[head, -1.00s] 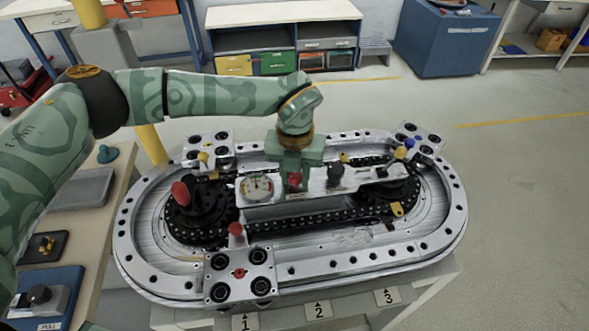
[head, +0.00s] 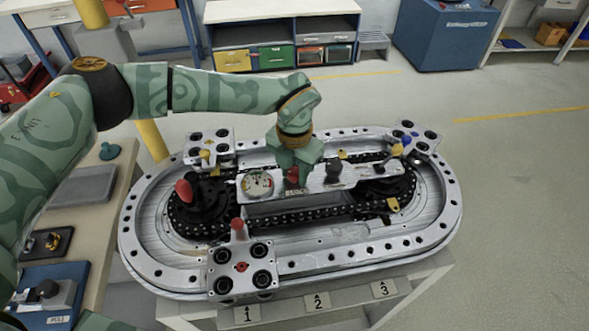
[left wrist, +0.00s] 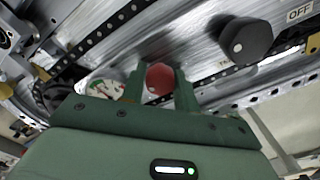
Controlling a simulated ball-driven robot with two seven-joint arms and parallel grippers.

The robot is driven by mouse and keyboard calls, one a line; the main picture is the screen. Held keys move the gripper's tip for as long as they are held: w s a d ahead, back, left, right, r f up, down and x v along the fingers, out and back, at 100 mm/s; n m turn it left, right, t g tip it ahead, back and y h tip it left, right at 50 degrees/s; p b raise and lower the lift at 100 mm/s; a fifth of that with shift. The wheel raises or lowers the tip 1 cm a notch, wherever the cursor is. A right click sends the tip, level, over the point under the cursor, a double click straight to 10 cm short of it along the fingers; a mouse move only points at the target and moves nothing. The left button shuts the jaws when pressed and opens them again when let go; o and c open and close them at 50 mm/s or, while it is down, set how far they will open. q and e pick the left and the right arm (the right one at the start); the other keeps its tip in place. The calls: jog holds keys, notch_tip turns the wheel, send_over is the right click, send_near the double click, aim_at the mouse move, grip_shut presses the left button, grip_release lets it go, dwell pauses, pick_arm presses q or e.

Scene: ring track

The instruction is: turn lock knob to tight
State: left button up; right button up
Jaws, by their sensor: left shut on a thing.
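The ring track (head: 340,262) is an oval silver machine with a pale control panel (head: 310,190) across its middle. My left gripper (head: 292,178) comes down over the panel and is shut on a red knob (head: 291,174). In the left wrist view the red knob (left wrist: 159,78) sits between the two green fingers (left wrist: 158,85). A round gauge (head: 257,184) is just left of the knob, and a black knob (head: 334,171) is to its right. I cannot read any tight mark. My right gripper is not in view.
A red-topped lever (head: 184,191) stands on the left wheel, and a red-topped post (head: 237,229) on the front carriage (head: 241,266). Yellow and blue knobs are at the back right. A side bench (head: 115,200) is at left. The floor at right is clear.

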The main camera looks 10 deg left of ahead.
aim_at(294, 171)
pick_arm(q)
jog(key=shift+w+r, duration=0.1)
jog(key=o, duration=1)
jog(key=shift+c, duration=0.2)
notch_tip(294, 171, up, 16)
jog(key=p, duration=0.1)
jog(key=shift+r+p, duration=0.15)
jog(key=shift+p, duration=0.25)
